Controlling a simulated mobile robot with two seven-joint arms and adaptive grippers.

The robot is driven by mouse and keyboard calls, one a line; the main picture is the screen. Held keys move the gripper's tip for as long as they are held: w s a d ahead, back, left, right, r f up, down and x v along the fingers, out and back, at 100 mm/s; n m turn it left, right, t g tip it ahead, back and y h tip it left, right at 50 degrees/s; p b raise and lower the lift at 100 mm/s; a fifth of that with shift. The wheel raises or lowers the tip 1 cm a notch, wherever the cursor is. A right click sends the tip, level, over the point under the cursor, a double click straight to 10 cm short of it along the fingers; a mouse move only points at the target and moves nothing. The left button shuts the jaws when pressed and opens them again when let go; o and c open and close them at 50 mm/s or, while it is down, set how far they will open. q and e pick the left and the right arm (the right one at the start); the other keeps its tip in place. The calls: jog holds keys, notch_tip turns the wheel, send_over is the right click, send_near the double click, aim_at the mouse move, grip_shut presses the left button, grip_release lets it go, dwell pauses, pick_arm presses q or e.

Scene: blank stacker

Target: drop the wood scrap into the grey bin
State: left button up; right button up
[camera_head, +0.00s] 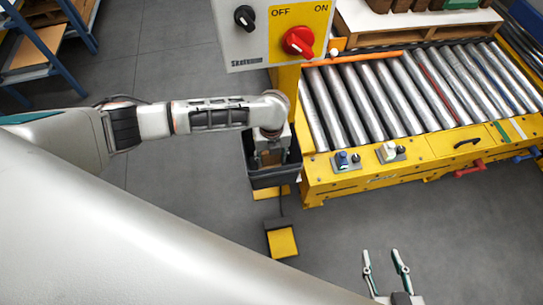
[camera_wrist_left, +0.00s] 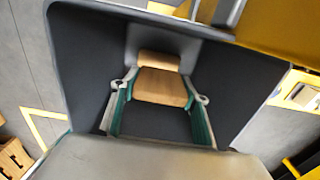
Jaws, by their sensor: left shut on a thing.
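The wood scrap (camera_wrist_left: 160,85) is a light brown block between the green-padded fingers of my left gripper (camera_wrist_left: 160,104). The left gripper is shut on it. In the head view, the left gripper (camera_head: 270,152) points down at the mouth of the dark grey bin (camera_head: 276,181), and the scrap is mostly hidden there. In the left wrist view, the bin's walls (camera_wrist_left: 84,65) surround the scrap and fingers; I cannot tell how deep they are. My right gripper (camera_head: 387,272) is open and empty over the floor at the bottom of the head view.
A yellow roller conveyor (camera_head: 400,95) stands right of the bin. A control box (camera_head: 272,32) with a red switch is just above and behind the bin. A yellow foot pedal (camera_head: 282,241) lies on the floor in front. A blue-framed shelf (camera_head: 45,45) stands at the far left.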

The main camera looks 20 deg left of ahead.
pick_arm(q)
jog(key=shift+f, duration=0.45)
jog(key=o, duration=1)
jog(key=shift+o, duration=0.2)
